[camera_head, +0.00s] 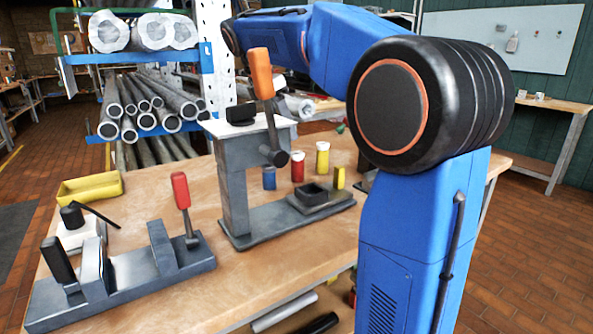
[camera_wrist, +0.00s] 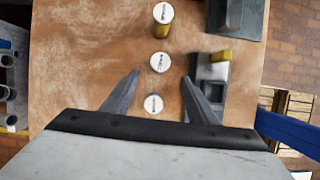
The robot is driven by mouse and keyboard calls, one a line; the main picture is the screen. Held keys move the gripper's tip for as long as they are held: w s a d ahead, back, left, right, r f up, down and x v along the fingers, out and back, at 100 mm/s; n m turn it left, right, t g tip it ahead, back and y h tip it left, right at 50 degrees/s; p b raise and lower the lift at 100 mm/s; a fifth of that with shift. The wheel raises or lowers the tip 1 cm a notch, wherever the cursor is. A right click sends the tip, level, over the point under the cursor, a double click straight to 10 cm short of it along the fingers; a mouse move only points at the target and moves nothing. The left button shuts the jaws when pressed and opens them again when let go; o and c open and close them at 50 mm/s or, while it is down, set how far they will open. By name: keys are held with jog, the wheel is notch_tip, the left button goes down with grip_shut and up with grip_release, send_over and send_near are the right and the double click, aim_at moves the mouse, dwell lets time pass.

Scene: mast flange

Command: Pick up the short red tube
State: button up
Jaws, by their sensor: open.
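The short red tube (camera_head: 298,168) has a pale top and stands upright on the bench in the head view, between a blue tube (camera_head: 269,178) and a yellow tube (camera_head: 322,160). In the wrist view, my gripper (camera_wrist: 161,76) is open and empty, pointing down above a row of pale round tops. A middle top (camera_wrist: 160,62) lies near the gap between the fingertips; another top (camera_wrist: 153,104) shows between the fingers. The farthest tube (camera_wrist: 162,28) has a yellow side. The sides of the nearer two are hidden there, so their colours do not show. My gripper is not clearly visible in the head view.
A grey clamp stand (camera_head: 235,175) with an orange handle rises in front of the tubes. A small grey block fixture (camera_head: 314,198) and a short yellow piece (camera_head: 339,177) are close by. A red-handled clamp fixture (camera_head: 130,275) and a yellow tray (camera_head: 90,188) sit at left.

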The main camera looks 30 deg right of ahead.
aim_at(295, 153)
jog(key=x, duration=1.2)
jog(key=shift+d, duration=0.15)
jog(key=c, duration=1.2)
